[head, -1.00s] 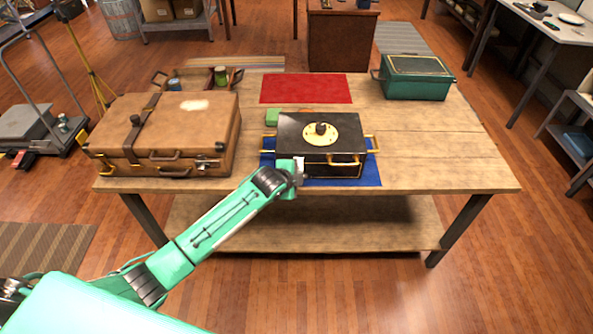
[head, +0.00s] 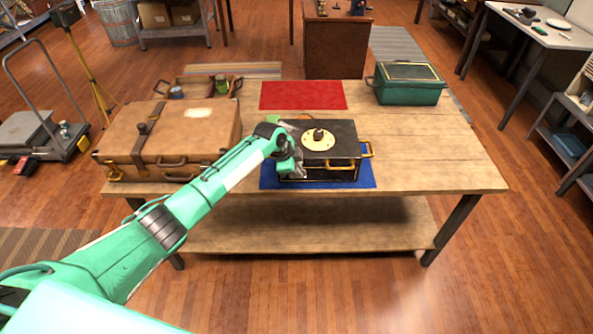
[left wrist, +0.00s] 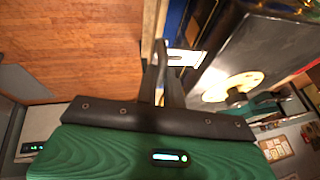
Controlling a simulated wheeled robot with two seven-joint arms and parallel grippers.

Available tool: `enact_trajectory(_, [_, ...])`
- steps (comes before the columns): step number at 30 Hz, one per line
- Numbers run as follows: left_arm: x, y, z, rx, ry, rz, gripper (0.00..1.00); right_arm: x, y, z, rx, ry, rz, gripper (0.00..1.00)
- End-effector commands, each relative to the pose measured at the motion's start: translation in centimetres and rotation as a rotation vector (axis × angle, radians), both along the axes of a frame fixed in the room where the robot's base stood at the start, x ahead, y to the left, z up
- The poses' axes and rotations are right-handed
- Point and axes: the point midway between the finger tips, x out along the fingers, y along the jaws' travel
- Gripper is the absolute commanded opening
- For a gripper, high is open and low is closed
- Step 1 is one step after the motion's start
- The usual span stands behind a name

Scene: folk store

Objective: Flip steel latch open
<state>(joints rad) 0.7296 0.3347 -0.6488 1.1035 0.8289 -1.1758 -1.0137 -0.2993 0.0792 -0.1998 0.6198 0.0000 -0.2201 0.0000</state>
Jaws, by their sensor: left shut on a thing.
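A black metal box (head: 342,155) with brass handles and a cream round dial (head: 318,140) on its lid stands on a blue mat (head: 345,184). The lid looks closed. My left gripper (head: 298,170) is at the box's front left corner. In the left wrist view my left gripper (left wrist: 163,70) has its fingers close together beside the dark box (left wrist: 262,45). A pale steel piece (left wrist: 186,58), which looks like the latch, shows at the fingertips. The fingers hide much of it, and its position is hard to tell. My right gripper is not in view.
A brown suitcase (head: 165,145) stands close left, under my left arm. A red mat (head: 303,95) lies behind the box and a green case (head: 410,86) stands at the back right. The right part of the wooden table (head: 435,150) is clear.

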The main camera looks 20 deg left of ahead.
Motion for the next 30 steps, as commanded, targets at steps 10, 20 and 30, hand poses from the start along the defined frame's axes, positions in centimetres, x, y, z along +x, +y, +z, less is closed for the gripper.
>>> enact_trajectory(10, [0.1, -0.04, 0.14, -0.006, 0.011, 0.001, 0.0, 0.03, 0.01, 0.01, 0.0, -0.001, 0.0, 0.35])
enact_trajectory(20, [0.1, -0.01, 0.13, -0.005, 0.012, 0.001, 0.32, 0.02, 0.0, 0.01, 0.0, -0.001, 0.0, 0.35])
enact_trajectory(30, [-0.07, 0.26, 0.52, -0.004, 0.012, 0.001, 0.32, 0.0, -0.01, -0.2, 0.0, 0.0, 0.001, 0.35])
